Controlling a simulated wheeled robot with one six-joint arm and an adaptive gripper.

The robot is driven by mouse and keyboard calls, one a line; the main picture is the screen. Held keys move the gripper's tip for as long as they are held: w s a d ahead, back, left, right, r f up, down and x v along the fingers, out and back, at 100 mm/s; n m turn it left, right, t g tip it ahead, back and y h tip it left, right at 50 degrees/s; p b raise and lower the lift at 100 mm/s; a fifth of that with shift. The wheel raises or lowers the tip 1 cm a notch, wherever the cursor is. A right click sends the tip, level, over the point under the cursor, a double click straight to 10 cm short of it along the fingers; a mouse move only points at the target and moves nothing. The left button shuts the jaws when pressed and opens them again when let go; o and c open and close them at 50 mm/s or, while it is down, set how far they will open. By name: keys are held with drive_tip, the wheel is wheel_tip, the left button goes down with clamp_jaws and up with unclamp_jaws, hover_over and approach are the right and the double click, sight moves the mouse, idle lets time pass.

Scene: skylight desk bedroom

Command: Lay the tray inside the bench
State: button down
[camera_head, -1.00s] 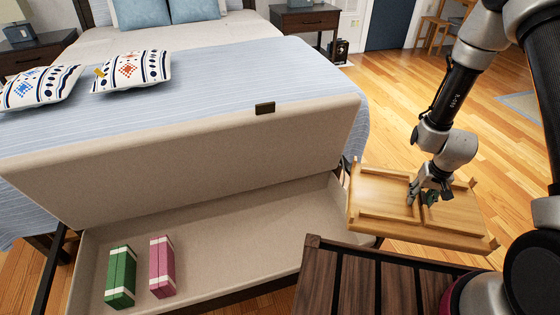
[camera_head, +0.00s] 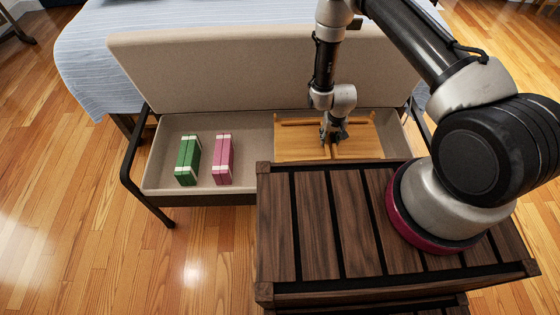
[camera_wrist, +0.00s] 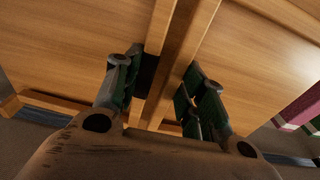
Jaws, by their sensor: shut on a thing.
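The wooden tray (camera_head: 298,143) is over the right part of the open bench's inside in the head view. My gripper (camera_head: 331,136) is shut on a raised wooden bar across the tray's middle. The wrist view shows the fingers of my gripper (camera_wrist: 160,85) on both sides of that bar, with the tray (camera_wrist: 70,50) filling most of the picture. The beige bench (camera_head: 255,187) has its lid (camera_head: 220,75) raised. I cannot tell whether the tray touches the bench floor. Its near edge is hidden by my base.
A green box (camera_head: 188,160) and a pink box (camera_head: 222,160) with white bands stand in the left part of the bench. The bench floor between the pink box and the tray is bare. The bed (camera_head: 80,60) is behind the lid.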

drive_tip(key=shift+a+f, duration=0.15)
drive_tip(key=shift+f, duration=0.6)
wheel_tip(320, 180, down, 9)
drive_tip(key=c, duration=0.9)
unclamp_jaws()
drive_tip(key=shift+f, duration=0.1)
drive_tip(key=shift+o, duration=0.2)
